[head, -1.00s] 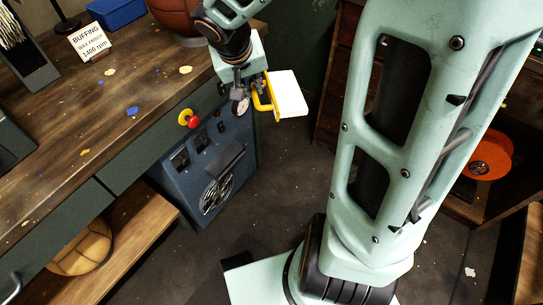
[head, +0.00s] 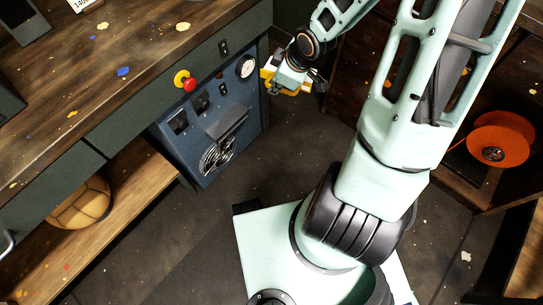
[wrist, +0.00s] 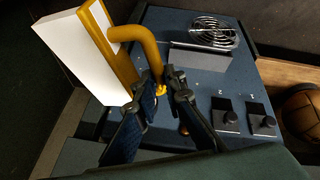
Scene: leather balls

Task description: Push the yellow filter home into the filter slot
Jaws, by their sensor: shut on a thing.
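The yellow filter (wrist: 108,45) has a yellow frame, a bent yellow handle and a thick white pad. My gripper (wrist: 166,82) is shut on the handle in the wrist view, with the pad out to the left. In the head view, my gripper (head: 292,78) holds the filter (head: 270,78) in the air, right of the blue machine panel (head: 203,150) and apart from it. Most of the filter is hidden behind my gripper there. A dark grey ledge (head: 227,123) juts out above the round fan grille (head: 216,155). I cannot make out the slot opening.
The panel carries a red knob on a yellow base (head: 185,81), a white gauge (head: 247,66) and dark switches. The paint-spotted bench (head: 110,65) stands above it. A tan ball (head: 80,203) lies on the lower shelf. An orange disc (head: 498,140) is at right. Floor before the panel is clear.

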